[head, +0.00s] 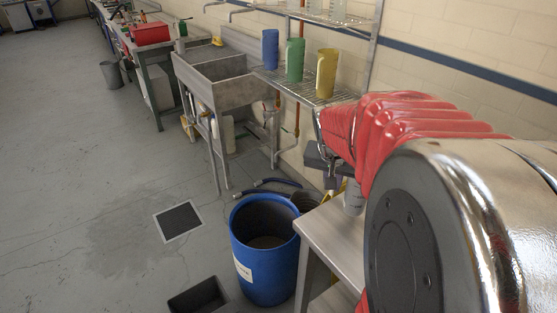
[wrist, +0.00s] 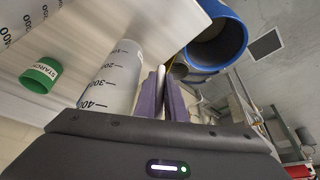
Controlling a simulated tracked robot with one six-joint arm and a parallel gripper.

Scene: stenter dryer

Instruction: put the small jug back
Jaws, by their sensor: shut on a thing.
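The small jug (wrist: 112,75) is pale and translucent, with dark graduation marks, and fills the space left of my fingers in the wrist view. My gripper (wrist: 165,92) has purple pads closed on a thin pale part that looks like the jug's handle. In the head view my gripper (head: 325,164) is partly hidden by my red-sleeved arm. A pale bit of the jug (head: 354,199) shows beside it, over the back of a steel table (head: 337,232). Whether the jug touches the table I cannot tell.
Blue (head: 270,49), green (head: 294,60) and yellow (head: 327,73) jugs stand on a wire shelf (head: 290,88); clear vessels (head: 338,10) stand above. A steel sink (head: 212,78) and blue drum (head: 264,250) are nearby. In the wrist view, a green STARCH ring (wrist: 40,75) and other graduated vessels (wrist: 14,24) appear.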

